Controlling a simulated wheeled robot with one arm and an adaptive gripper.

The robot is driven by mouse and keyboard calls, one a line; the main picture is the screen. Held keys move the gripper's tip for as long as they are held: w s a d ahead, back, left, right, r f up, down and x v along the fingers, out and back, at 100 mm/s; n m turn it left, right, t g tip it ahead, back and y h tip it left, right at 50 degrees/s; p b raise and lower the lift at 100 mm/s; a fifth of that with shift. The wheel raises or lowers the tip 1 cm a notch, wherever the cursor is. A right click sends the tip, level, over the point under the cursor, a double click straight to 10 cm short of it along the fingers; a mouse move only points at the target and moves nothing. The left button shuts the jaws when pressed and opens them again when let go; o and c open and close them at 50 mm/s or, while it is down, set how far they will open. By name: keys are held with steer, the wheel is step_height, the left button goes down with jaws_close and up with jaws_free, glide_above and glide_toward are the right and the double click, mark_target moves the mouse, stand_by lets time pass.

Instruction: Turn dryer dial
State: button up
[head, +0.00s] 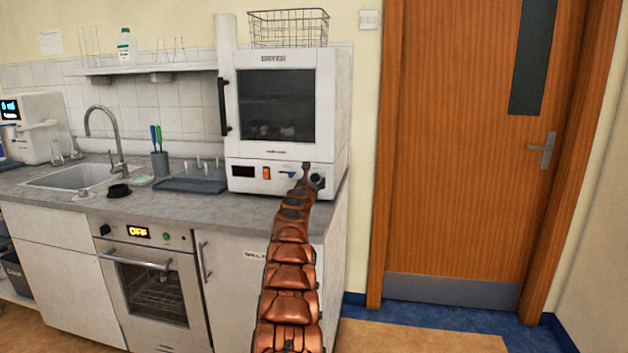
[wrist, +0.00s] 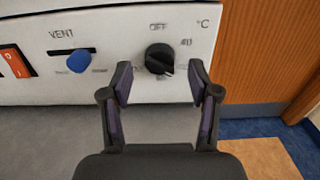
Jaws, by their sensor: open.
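The dryer (head: 277,103) is a white cabinet with a dark window, standing on the right end of the counter. Its dial (wrist: 159,59) is a black knob on the lower front panel, below the word OFF and left of a °C mark. In the head view the dial (head: 318,181) shows at the panel's right end, beside my arm's tip. My gripper (wrist: 161,80) is open in the wrist view, with one finger on each side of the dial's lower part. Neither finger visibly presses on it. The gripper is hard to make out in the head view.
Left of the dial are a blue VENT slider (wrist: 79,61) and an orange switch (wrist: 14,62). A wire basket (head: 288,28) sits on the dryer. A grey rack (head: 190,185) stands on the counter to the left. A wooden door (head: 450,130) is to the right.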

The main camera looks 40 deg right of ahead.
steer(key=shift+p+x, duration=0.6)
steer(key=shift+x, duration=0.15)
steer(key=shift+d, duration=0.2)
steer(key=shift+w+f, duration=0.1)
steer(key=c, duration=1.2)
